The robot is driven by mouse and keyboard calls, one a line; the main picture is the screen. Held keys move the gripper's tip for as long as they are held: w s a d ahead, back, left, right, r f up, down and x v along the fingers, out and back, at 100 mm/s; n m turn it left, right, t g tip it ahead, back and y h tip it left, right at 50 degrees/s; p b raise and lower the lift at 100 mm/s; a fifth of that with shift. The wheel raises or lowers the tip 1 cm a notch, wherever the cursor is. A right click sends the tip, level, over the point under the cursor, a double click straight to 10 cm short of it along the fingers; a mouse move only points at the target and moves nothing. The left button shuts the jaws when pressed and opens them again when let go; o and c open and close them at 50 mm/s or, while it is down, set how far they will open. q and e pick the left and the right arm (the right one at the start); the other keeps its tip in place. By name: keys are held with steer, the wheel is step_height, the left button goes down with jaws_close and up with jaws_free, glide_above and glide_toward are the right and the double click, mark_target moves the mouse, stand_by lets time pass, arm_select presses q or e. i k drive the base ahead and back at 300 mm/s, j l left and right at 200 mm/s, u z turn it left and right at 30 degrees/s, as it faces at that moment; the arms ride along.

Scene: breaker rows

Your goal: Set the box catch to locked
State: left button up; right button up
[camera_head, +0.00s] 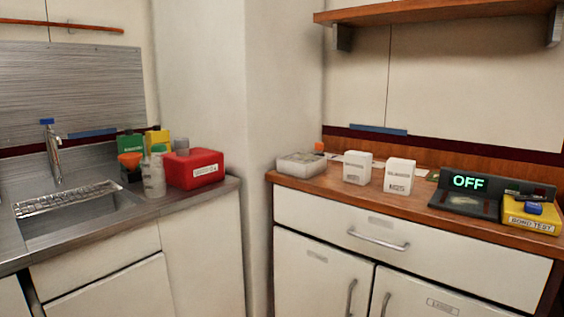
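I cannot tell for certain which box carries the catch, and no lock marking is readable. A red box (207,172) with a white label and a grey round part behind its top stands at the right end of the steel counter. A low pale grey box (301,165) sits at the left end of the wooden counter. A yellow box (531,222) labelled "BOND TEST" with a blue part on top (534,209) sits at that counter's right end. Neither of my grippers is in view.
A dark device (470,208) with a green "OFF" display (468,182) stands beside the yellow box. Two white labelled containers (357,168) (399,177) stand mid-counter. The sink (75,218), tap (53,153) and several bottles are left. A wall column (249,120) and floor gap separate the counters.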

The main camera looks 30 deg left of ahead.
mark_target(319, 147)
steer(key=i+j+u, duration=0.55)
steer(key=i+u, duration=0.2)
steer(key=i, duration=0.25)
